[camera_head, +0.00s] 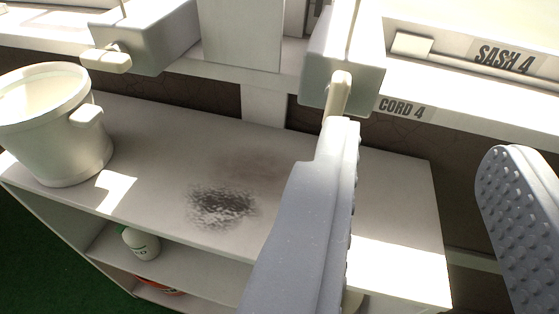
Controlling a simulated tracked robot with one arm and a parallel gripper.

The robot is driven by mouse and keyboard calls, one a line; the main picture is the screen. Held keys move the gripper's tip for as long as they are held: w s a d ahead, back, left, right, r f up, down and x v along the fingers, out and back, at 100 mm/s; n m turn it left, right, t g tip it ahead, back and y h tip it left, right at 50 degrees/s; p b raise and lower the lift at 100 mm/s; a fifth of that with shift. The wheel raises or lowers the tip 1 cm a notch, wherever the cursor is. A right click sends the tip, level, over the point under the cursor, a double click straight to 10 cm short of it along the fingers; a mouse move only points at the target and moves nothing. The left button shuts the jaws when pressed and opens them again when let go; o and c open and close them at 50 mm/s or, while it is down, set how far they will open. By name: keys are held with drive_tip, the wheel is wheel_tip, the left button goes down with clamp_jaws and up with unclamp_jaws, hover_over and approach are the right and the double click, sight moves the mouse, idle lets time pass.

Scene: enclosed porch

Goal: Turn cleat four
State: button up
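The labels CORD 4 (405,108) and SASH 4 (505,58) mark the ledge and sash at upper right. Left of CORD 4 is a pale block (318,70), which looks like cleat four, with a cream peg or lever (341,88) pointing down toward me. My gripper (420,150) is open, with its two studded fingers wide apart. The left finger's tip overlaps the peg's lower end in view; I cannot tell whether they touch. The right finger is well to the right, and no object shows held between them.
A similar block with a cream peg (106,60) is at upper left. A white bucket (55,125) stands on the left of a white shelf unit (150,150) with a dark smudge on top. A white bottle (140,243) sits on the shelf below. Green floor shows at lower left.

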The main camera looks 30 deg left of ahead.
sight(339, 98)
drive_tip(key=shift+a+f+t+y+b, duration=0.7)
drive_tip(key=shift+a+f, duration=0.6)
drive_tip(key=shift+f, duration=1.65)
drive_tip(key=shift+m, duration=0.3)
drive_tip(key=shift+b+x, duration=1.1)
drive_tip(key=shift+x, duration=5.05)
drive_tip(key=shift+d+f, duration=0.1)
drive_tip(key=shift+f, duration=0.1)
clamp_jaws()
